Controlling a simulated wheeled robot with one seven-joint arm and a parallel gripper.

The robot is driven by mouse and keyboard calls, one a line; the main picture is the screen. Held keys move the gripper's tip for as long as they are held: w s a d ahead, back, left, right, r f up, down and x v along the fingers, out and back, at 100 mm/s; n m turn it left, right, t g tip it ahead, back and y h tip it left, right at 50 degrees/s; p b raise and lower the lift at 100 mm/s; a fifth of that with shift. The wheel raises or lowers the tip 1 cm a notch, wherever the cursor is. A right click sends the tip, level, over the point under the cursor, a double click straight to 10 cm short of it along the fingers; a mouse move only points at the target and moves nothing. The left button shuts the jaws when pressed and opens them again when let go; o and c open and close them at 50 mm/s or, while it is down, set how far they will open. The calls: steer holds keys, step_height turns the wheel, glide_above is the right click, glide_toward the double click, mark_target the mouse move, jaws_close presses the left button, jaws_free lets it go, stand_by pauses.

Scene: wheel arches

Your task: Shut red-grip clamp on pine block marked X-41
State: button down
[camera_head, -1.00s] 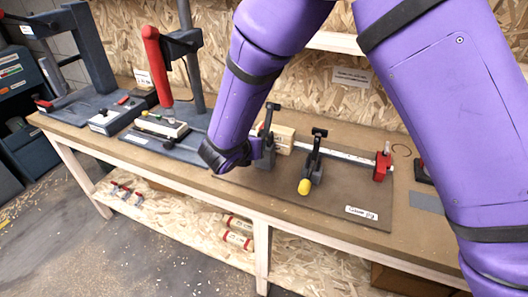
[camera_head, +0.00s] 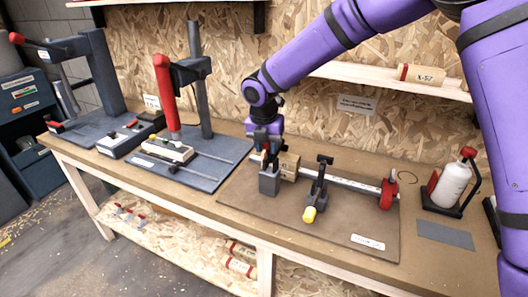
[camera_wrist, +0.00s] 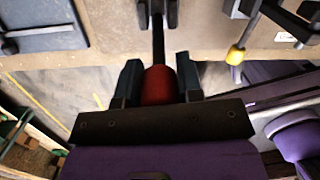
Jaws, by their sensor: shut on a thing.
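The red-grip clamp stands on the brown board with its grey base (camera_head: 269,183) showing. My gripper (camera_head: 264,148) is above that base in the head view, pointing down. In the wrist view, my gripper (camera_wrist: 157,76) is shut on the clamp's red grip (camera_wrist: 158,88), with a dark bar running away from it. The pine block (camera_head: 289,165) lies right behind and beside the clamp. Its marking is not readable, and whether the clamp's arm touches it is hidden by my gripper. A second clamp with a yellow grip (camera_head: 309,214) stands to the right, its black-tipped arm raised.
A metal rule with a red end stop (camera_head: 388,192) runs right from the block. A white bottle (camera_head: 452,186) in a red-and-black holder stands farther right. A press with a red lever (camera_head: 166,95) stands left. Another marked block (camera_head: 421,75) is on the shelf.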

steer(key=shift+w+d+r+g, duration=0.15)
steer(key=shift+w+d+g, duration=0.05)
steer(key=shift+w+g, duration=0.3)
steer(key=shift+w+d+r, duration=0.1)
steer(key=shift+w+d, duration=0.05)
steer(key=shift+w, duration=0.25)
steer(key=c, duration=0.8)
jaws_free()
steer(key=r, duration=1)
steer(key=shift+s+a+r, duration=0.15)
steer(key=shift+a+r, duration=0.05)
steer(key=shift+r, duration=0.15)
